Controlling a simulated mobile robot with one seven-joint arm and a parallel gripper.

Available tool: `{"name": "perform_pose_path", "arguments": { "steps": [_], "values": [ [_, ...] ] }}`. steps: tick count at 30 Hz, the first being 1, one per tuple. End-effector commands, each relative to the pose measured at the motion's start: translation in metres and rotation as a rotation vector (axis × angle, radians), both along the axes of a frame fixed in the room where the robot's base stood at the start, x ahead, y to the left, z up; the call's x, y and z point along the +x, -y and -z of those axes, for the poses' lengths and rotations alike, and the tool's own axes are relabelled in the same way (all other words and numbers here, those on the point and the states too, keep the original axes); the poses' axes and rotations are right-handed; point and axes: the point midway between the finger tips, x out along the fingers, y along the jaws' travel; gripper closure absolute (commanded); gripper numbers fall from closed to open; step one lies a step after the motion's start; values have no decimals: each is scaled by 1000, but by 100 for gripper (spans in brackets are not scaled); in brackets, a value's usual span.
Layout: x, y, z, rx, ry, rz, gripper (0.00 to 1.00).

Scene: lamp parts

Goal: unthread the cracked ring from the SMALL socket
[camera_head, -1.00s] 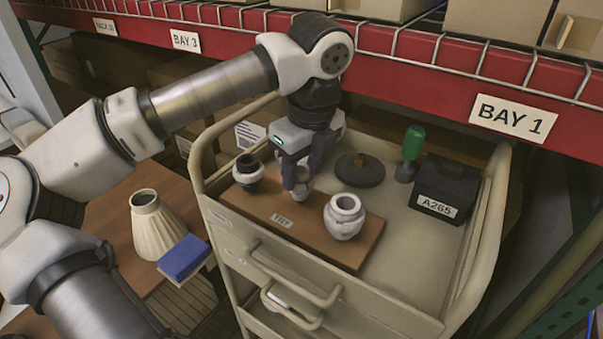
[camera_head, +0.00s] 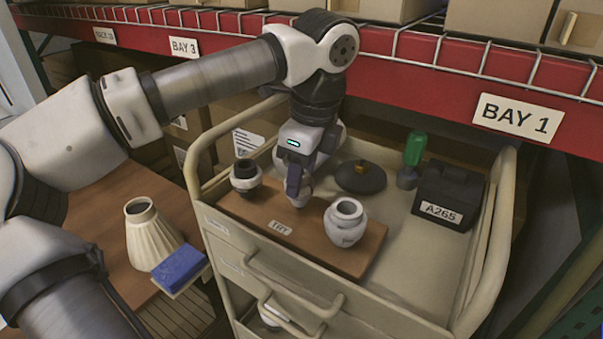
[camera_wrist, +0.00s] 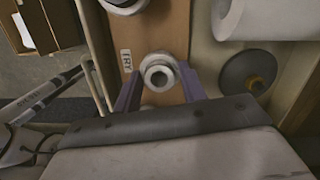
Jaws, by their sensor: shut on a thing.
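The small socket (camera_head: 300,202) is a pale, squat piece on the brown board (camera_head: 262,213), between two larger fittings. In the wrist view its round opening (camera_wrist: 157,76) faces my camera, with a pale ring (camera_wrist: 160,58) around it. My gripper (camera_head: 297,191) points down over it, and its purple-grey fingers (camera_wrist: 160,78) flank the ring on both sides, shut on it. A crack is too small to make out. In the head view the fingers hide much of the ring.
A black-and-white fitting (camera_head: 246,175) stands left on the board, a larger white one (camera_head: 344,222) right. Behind are a dark disc (camera_head: 360,178), a green-topped tool (camera_head: 413,150) and a black A265 box (camera_head: 448,193). The red shelf beam (camera_head: 400,96) crosses behind my arm.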

Motion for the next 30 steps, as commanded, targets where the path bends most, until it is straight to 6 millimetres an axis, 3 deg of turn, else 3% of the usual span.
{"name": "perform_pose_path", "arguments": {
  "steps": [15,26,30],
  "values": [
    [3,0,-2,-1,3,-491,86],
    [3,0,-2,1,3,-528,86],
    [3,0,-3,0,2,-646,86]
  ]
}}
